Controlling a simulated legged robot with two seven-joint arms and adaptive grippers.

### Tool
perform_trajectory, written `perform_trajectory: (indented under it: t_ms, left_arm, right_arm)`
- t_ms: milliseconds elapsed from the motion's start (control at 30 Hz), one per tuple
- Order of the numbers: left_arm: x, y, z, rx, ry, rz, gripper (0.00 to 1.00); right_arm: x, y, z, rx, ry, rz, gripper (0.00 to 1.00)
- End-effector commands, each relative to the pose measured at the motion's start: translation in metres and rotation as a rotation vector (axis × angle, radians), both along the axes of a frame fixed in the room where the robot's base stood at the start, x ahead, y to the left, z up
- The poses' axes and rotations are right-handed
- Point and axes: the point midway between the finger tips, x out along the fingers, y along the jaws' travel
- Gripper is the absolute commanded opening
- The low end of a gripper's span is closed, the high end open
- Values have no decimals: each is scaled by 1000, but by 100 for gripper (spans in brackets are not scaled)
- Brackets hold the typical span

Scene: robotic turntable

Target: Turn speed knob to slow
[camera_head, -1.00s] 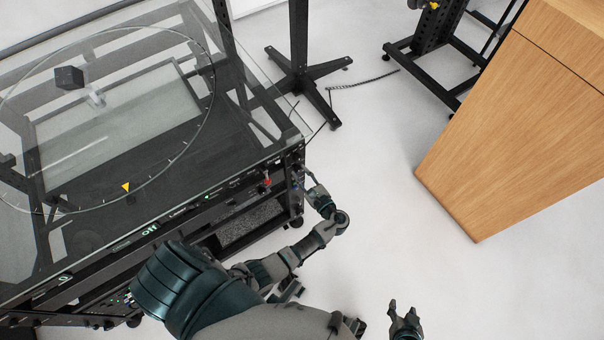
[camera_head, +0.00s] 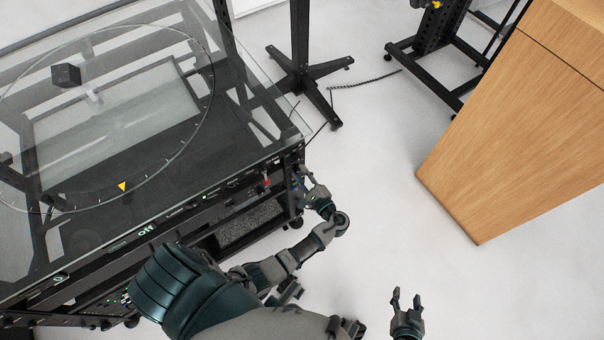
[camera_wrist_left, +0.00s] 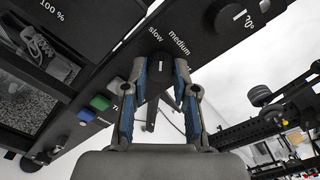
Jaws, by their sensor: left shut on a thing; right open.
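The speed knob (camera_wrist_left: 160,63) is a dark knob on the black front panel, with the words "slow" and "medium" printed beside it in the left wrist view. My left gripper (camera_wrist_left: 161,75) has its two blue-padded fingers on either side of this knob and is shut on it. In the head view my left gripper (camera_head: 309,187) is at the right end of the turntable's front panel; the knob itself is too small to tell there. My right gripper (camera_head: 407,303) is open and empty above the floor.
Green (camera_wrist_left: 99,102) and blue (camera_wrist_left: 86,115) buttons and another knob (camera_wrist_left: 230,17) neighbour the speed knob. A wooden cabinet (camera_head: 520,130) stands right; floor between is clear.

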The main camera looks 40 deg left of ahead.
Motion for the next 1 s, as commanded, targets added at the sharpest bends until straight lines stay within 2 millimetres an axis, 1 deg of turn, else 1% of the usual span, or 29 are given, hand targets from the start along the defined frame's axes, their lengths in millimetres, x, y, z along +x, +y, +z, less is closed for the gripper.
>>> perform_trajectory:
  t_ms: [267,300,367,633,733,867,1000]
  left_arm:
    - [0,0,0,0,-1,1,0]
    - [0,0,0,0,-1,1,38]
    - [0,0,0,0,-1,1,53]
    - [0,0,0,0,1,1,53]
    - [-2,-4,-1,-1,1,0,53]
    - [-9,-20,-1,-2,2,0,53]
    - [-20,-50,-2,-3,2,-1,53]
  right_arm:
    - [0,0,0,0,0,0,49]
    - [0,0,0,0,0,0,49]
    - [0,0,0,0,1,0,49]
    - [0,0,0,0,1,0,49]
    - [-1,0,2,0,-2,1,49]
    - [-1,0,1,0,-1,1,49]
    - [-1,0,1,0,-1,0,49]
